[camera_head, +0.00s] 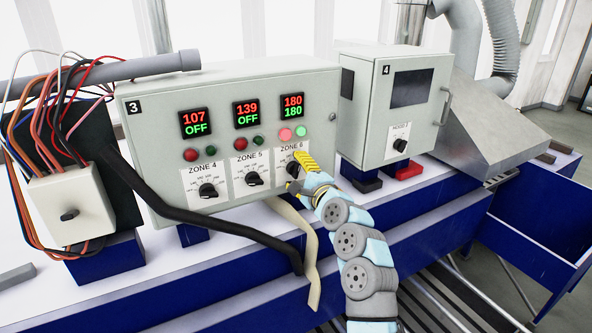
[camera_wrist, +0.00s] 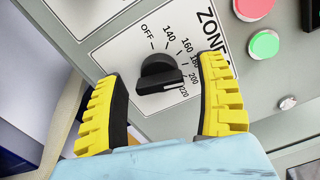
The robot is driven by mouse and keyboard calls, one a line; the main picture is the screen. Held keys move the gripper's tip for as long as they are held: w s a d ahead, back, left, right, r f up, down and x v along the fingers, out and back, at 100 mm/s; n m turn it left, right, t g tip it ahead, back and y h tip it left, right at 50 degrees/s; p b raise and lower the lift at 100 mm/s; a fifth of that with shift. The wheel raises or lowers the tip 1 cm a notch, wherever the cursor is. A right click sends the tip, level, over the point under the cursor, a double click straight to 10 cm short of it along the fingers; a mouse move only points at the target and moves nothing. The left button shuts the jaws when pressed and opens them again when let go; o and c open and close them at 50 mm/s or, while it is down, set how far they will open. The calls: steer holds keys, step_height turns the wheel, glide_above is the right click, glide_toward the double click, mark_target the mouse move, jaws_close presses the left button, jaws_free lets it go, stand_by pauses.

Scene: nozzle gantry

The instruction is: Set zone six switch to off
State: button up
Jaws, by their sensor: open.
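The zone six switch is a black rotary knob (camera_wrist: 160,73) on a white dial label in the wrist view. Its bar handle points towards the high numbers near 200 and 220, away from OFF at the upper left. In the head view the knob (camera_head: 292,169) is partly hidden by my gripper. The zone six display (camera_head: 292,106) reads 180 over 180. My gripper (camera_head: 300,174), with yellow ribbed fingers, is open in front of the dial. In the wrist view its fingers lie on either side of the knob, apart from it.
Zone 4 knob (camera_head: 208,190) and zone 5 knob (camera_head: 254,179) sit to the left on the same grey box (camera_head: 230,82); both displays read OFF. Red and green lamps sit below the displays. Box 4 (camera_head: 397,110) stands right. A black cable (camera_head: 200,217) runs below the panel.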

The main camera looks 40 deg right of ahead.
steer(key=shift+w, duration=0.1)
steer(key=c, duration=1.2)
